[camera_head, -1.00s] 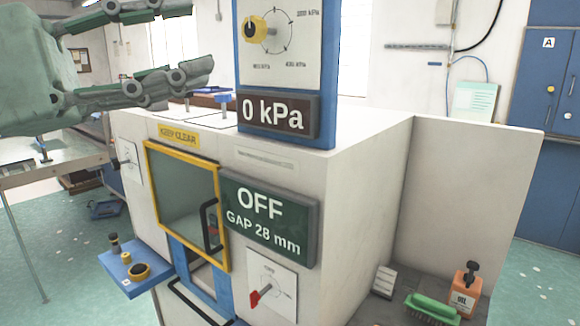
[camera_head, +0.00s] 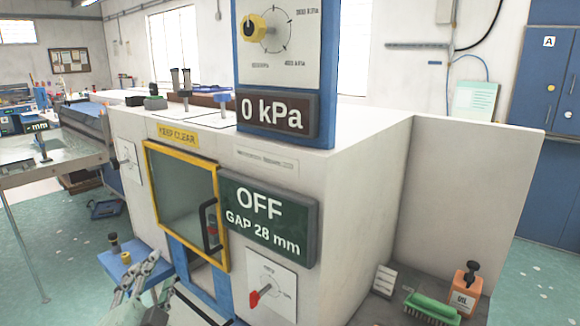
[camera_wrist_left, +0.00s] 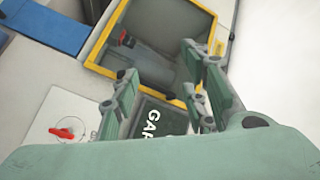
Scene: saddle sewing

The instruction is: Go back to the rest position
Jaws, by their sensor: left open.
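My left gripper (camera_head: 143,280) is low in the head view, in front of the machine near the blue side shelf. It is open and empty. In the left wrist view its two fingers (camera_wrist_left: 160,100) stand apart, with the yellow-framed window and part of the dark display behind them. The white machine (camera_head: 370,190) reads 0 kPa on its upper display (camera_head: 278,113) and OFF, GAP 28 mm on its lower display (camera_head: 268,222). Its yellow-framed door (camera_head: 182,200) looks closed. My right gripper is in neither view.
The blue side shelf (camera_head: 122,268) with knobs sticks out by the gripper. A red switch (camera_head: 260,294) is on the machine's front. A green brush (camera_head: 432,308) and an orange oil bottle (camera_head: 465,290) stand at the lower right. A bench (camera_head: 50,160) is at the left.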

